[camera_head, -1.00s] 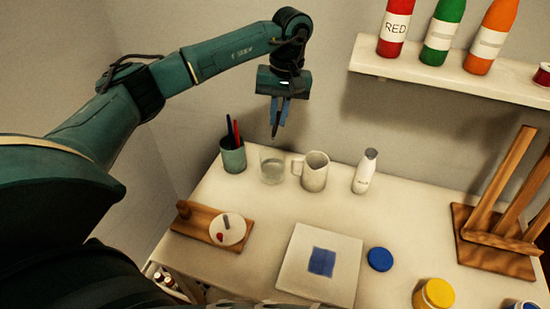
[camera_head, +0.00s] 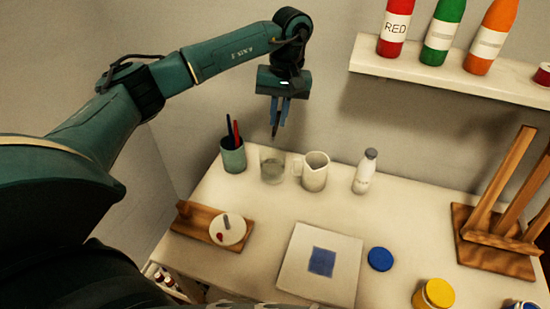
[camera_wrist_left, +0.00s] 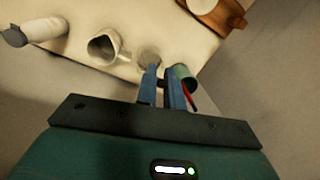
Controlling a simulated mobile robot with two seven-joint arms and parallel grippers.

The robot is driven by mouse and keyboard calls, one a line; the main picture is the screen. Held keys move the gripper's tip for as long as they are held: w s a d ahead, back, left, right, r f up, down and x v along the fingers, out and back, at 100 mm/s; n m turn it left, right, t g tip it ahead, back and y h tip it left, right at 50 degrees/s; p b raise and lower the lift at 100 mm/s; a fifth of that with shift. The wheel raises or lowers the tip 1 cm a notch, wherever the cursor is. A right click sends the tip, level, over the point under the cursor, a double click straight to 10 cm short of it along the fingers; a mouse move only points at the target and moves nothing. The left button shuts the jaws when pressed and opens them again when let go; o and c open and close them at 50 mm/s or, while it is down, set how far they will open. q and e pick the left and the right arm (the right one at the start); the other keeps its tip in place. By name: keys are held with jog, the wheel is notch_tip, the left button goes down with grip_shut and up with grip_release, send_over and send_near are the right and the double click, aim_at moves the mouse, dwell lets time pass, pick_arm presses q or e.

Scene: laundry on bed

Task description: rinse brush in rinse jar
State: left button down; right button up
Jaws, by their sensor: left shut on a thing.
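My left gripper (camera_head: 280,110) is shut on a thin dark brush (camera_head: 274,132) and holds it upright, tip down. The brush tip is just above the rinse jar (camera_head: 272,168), a clear glass with liquid low in it, standing on the white table. The jar also shows in the left wrist view (camera_wrist_left: 149,58), just beyond my left gripper's fingers (camera_wrist_left: 163,75), which partly hide it there. The brush is hard to make out between the fingers in that view. My right gripper is not in view.
A green cup (camera_head: 233,158) with brushes stands left of the jar, a white pitcher (camera_head: 314,172) close on its right, then a white bottle (camera_head: 365,172). A canvas with a blue square (camera_head: 322,261) lies in front. A wall shelf (camera_head: 440,72) with paint bottles is at upper right.

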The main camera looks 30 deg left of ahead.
pick_arm(q)
notch_tip(320, 180, up, 4)
jog(key=p, duration=0.3)
dwell(0.3)
dwell(0.6)
